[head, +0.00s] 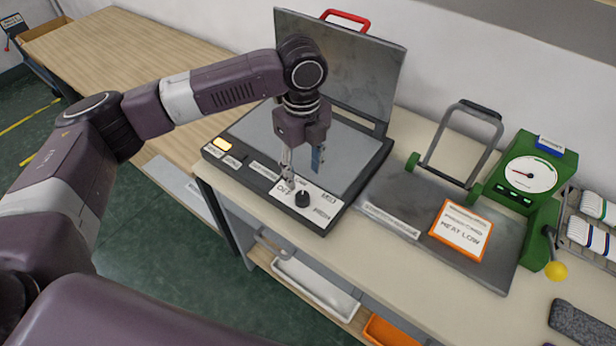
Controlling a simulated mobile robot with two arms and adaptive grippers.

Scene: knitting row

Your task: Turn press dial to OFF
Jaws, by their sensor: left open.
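The press (367,168) stands on the bench with its lid (365,72) raised and a red handle (346,18) on top. Its dial (303,199) is a small black knob on the front right panel, with an OFF label to its left and other labels around it. A lit amber lamp (222,144) shows at the panel's left end. My left gripper (302,176) points down just above and behind the dial, open, its fingers apart and nothing seen between them. I cannot tell whether a fingertip touches the panel. My right gripper is not in view.
Right of the press are a grey plate with a hinged frame (457,148), an orange-edged sign (462,230) and a green gauge machine (528,176) with a yellow-knobbed lever (556,271). A white tray (316,288) and an orange bin (388,331) sit below the bench.

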